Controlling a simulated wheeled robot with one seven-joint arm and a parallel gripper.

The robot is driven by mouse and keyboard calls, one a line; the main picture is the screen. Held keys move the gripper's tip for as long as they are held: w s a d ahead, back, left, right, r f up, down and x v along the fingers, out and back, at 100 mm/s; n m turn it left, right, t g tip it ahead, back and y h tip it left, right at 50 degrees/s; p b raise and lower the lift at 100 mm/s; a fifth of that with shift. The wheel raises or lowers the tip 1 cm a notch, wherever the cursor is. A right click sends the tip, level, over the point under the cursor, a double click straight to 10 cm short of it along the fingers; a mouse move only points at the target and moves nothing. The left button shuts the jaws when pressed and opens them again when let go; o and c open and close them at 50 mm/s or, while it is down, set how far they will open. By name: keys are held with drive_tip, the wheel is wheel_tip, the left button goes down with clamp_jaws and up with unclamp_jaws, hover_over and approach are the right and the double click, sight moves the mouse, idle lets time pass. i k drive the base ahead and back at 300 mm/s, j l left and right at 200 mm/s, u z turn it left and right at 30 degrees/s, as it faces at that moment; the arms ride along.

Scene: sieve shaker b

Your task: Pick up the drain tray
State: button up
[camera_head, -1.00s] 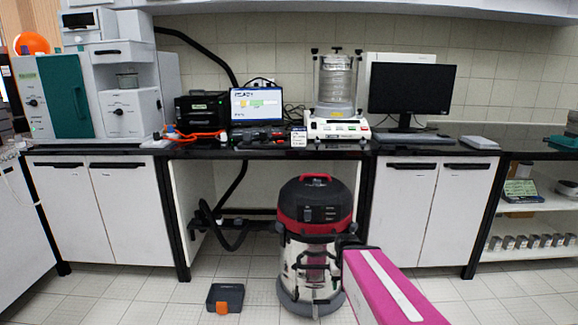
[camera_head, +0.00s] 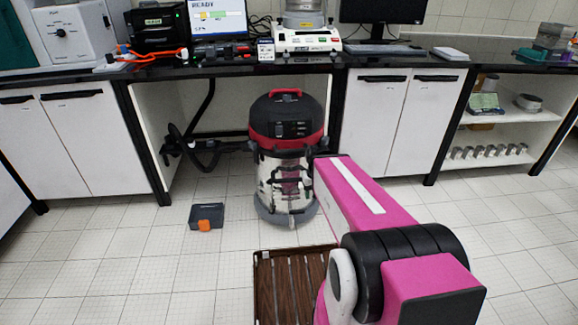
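A small dark grey, open-looking tray or box (camera_head: 206,217) with an orange tab at its front lies on the tiled floor, left of the vacuum cleaner. It may be the drain tray; I cannot tell for sure. A brown slatted tray-like piece (camera_head: 262,290) with a dark rim shows at the bottom centre, partly cut off by the frame and covered by my arm. My pink and black arm reaches up from the bottom right towards the vacuum. My gripper's fingers do not show.
White cabinets (camera_head: 387,125) flank that recess. Floor left and in front of the tray is clear.

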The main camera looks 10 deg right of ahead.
sight(202, 217)
drive_tip(key=j+z, duration=0.15)
drive_tip(key=j, duration=0.35)
drive_tip(key=j+z, duration=0.15)
drive_tip(key=j, duration=0.3)
drive_tip(key=k+j+z, duration=0.15)
drive_tip(key=j, duration=0.3)
